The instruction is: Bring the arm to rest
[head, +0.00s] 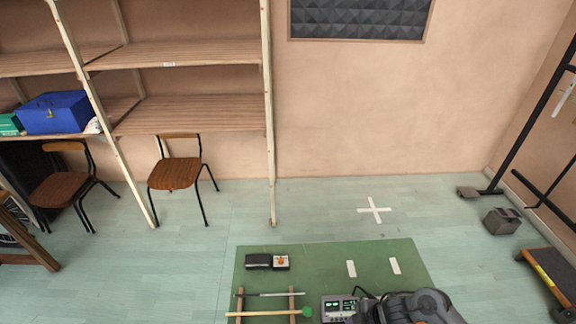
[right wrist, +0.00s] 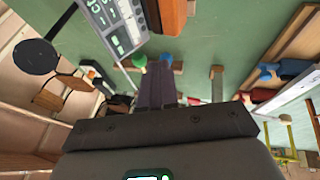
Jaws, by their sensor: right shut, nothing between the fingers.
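My right arm (head: 410,306), dark grey, shows at the bottom edge of the head view, over the front right of the green surface (head: 330,262). Its fingertips cannot be made out there. In the right wrist view my right gripper (right wrist: 157,72) has its dark fingers together, with nothing held between them. The fingers reach toward a green mallet head (right wrist: 139,60) and a blue one (right wrist: 166,58); I cannot tell the gap between them and the fingers. My left gripper is in neither view.
A grey device with a display (head: 338,308) stands left of my arm. A mallet with a green head (head: 307,312) lies across wooden bars (head: 291,300). A black box (head: 258,261) and two white strips (head: 351,268) lie farther back. Chairs (head: 175,173) and shelves (head: 190,110) stand beyond.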

